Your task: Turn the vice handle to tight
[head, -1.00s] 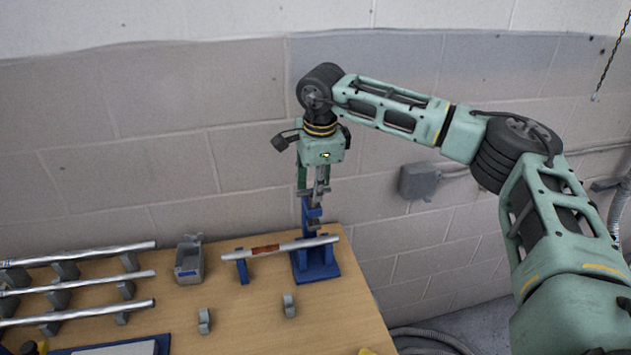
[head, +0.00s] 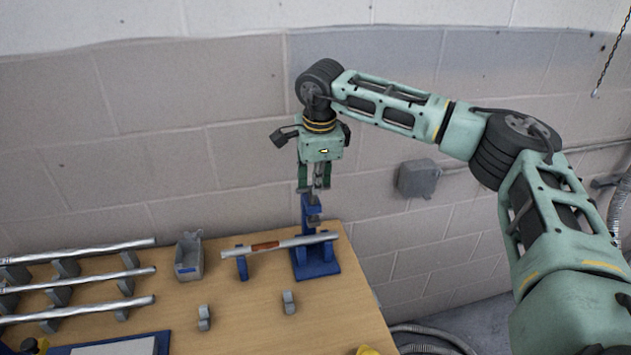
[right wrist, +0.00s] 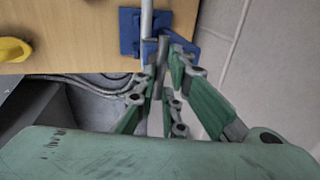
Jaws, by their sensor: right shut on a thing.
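The blue vice (head: 318,267) stands at the back right corner of the table, with a silver rod (head: 290,243) held level in it. The rod has a copper-brown band, and its left part rests on a small blue stand. My right gripper (head: 315,188) points down above the vice, shut on the grey vice handle. In the right wrist view the handle (right wrist: 160,82) shows between the fingers, with the blue vice (right wrist: 129,32) beyond it. The fingers partly hide the handle, so its exact angle is hard to tell. My left gripper is not in view.
Several silver rods (head: 78,281) lie on grey supports at the left of the table (head: 250,325). A grey bin (head: 189,258) and two small grey holders (head: 289,302) stand nearer the middle. The block wall is close behind the vice.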

